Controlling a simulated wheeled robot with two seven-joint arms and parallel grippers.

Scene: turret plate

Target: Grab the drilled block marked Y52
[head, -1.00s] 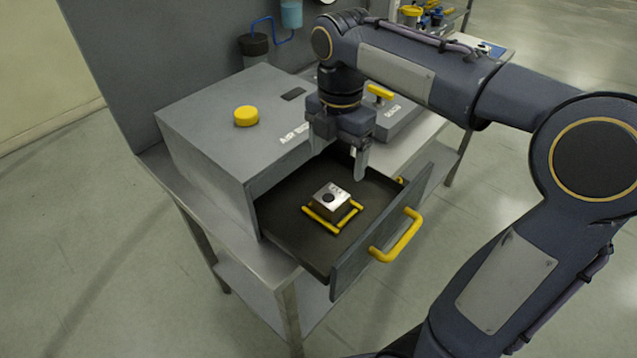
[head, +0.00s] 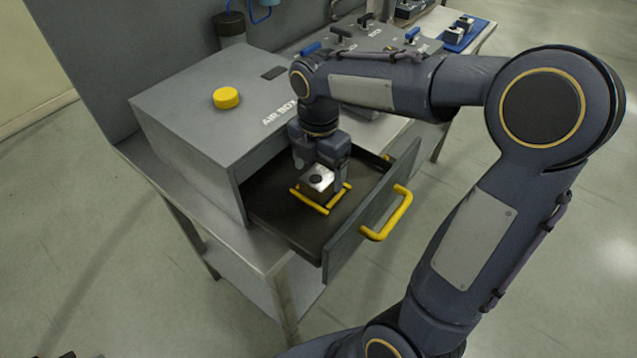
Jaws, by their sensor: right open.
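The drilled block (head: 317,178) is a small silver metal block with a dark round hole in its top. It sits between yellow rails (head: 308,201) on the floor of the open drawer (head: 285,226). Its marking cannot be read now. My right gripper (head: 318,172) is down in the drawer right at the block, fingers pointing down. One pale fingertip shows at the block's left rear; the other finger is at its right side, partly hidden. The gripper is open, and contact with the block cannot be told. My left gripper is not in view.
The grey air box (head: 200,110) with a yellow knob (head: 226,98) stands left of and behind the drawer. The drawer front with its yellow handle (head: 388,214) rises at the right. Blue-handled parts (head: 412,34) and a blue tray (head: 462,34) lie farther back on the bench.

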